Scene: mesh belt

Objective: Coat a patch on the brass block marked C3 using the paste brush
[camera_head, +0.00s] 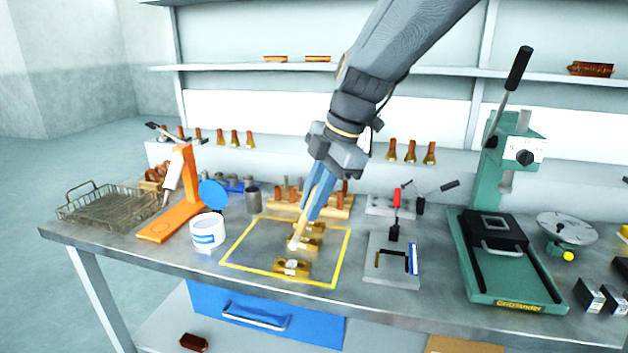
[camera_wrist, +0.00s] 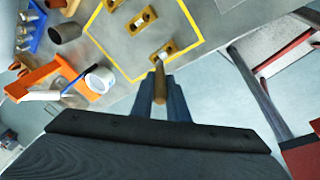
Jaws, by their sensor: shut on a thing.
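My gripper (camera_head: 316,200) has blue fingers shut on the paste brush (camera_head: 298,232), which points down over the yellow-outlined area. In the wrist view the brush handle (camera_wrist: 160,88) stands between the fingers, its pale tip overlapping the front brass block (camera_wrist: 172,47); contact cannot be told. That front block (camera_head: 291,268) lies near the front yellow line. A middle brass block (camera_head: 310,243) and a back brass block (camera_head: 306,228) lie behind it, partly hidden by brush and fingers. Pale marks show on blocks, but C3 is not readable. An open white tub (camera_head: 207,231) stands left of the outline.
A blue disc (camera_head: 212,194) and an orange stand (camera_head: 185,200) are by the tub. A wire basket (camera_head: 110,207) is at far left. A clamp fixture (camera_head: 392,260) and a green press (camera_head: 500,250) stand right. Brown-topped pieces line a rack (camera_head: 330,207) behind.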

